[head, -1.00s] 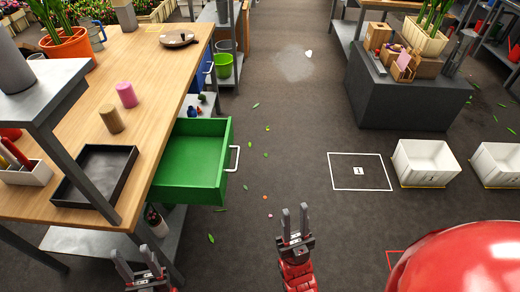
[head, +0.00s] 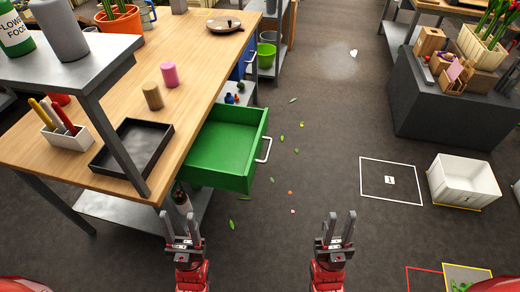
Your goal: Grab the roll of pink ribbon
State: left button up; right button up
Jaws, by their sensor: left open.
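The roll of pink ribbon (head: 169,75) stands upright on the wooden workbench (head: 205,65), beside a tan roll (head: 152,96). My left gripper (head: 181,226) is open and empty in front of the bench, near its lower shelf, well short of the ribbon. My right gripper (head: 338,228) is open and empty over the bare floor to the right of the drawer. Neither gripper touches anything.
An open green drawer (head: 226,148) juts from the bench's right side. A black tray (head: 131,148), a box of tools (head: 67,136) and a raised grey shelf (head: 90,58) flank the rolls.

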aim_at(168, 70)
jog(key=u, duration=0.65)
jog(key=i+l+u, duration=0.2)
jog(key=l+u, duration=0.15)
jog(key=i+l+u, duration=0.1)
jog(key=l+u, duration=0.65)
jog(key=l, duration=0.15)
jog(key=i, duration=0.05)
